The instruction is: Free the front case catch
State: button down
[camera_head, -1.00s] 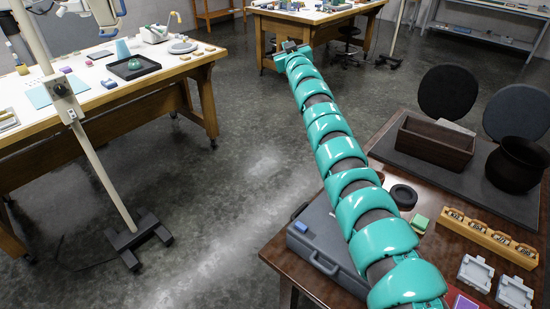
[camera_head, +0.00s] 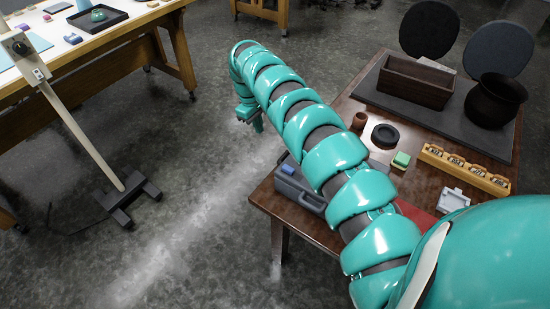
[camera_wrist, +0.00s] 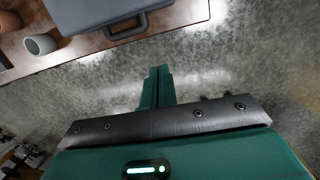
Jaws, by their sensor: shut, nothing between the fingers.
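The grey case (camera_head: 305,196) lies on the brown table at its front left edge, partly hidden behind my arm. In the wrist view the case (camera_wrist: 80,14) shows at the top, with its dark handle (camera_wrist: 125,27) on the side facing my gripper. I cannot make out the front catch in either view. My gripper (camera_head: 258,125) hangs over open floor, left of the table and beyond the case in the head view. In the wrist view its fingers (camera_wrist: 158,78) are together and empty, pointing toward the case but apart from it.
The brown table (camera_head: 262,196) also bears a small reddish pot (camera_head: 359,121), a black ring (camera_head: 385,134), a green and yellow block (camera_head: 401,160), an orange rack (camera_head: 465,170) and a dark wooden box (camera_head: 416,82). A pole stand (camera_head: 84,143) is at left. The floor between is clear.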

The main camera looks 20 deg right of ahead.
jog(key=s, duration=0.2)
jog(key=s+g, duration=0.1)
jog(key=shift+d+n, duration=0.25)
jog(key=shift+n, duration=0.05)
jog(key=shift+f, duration=0.15)
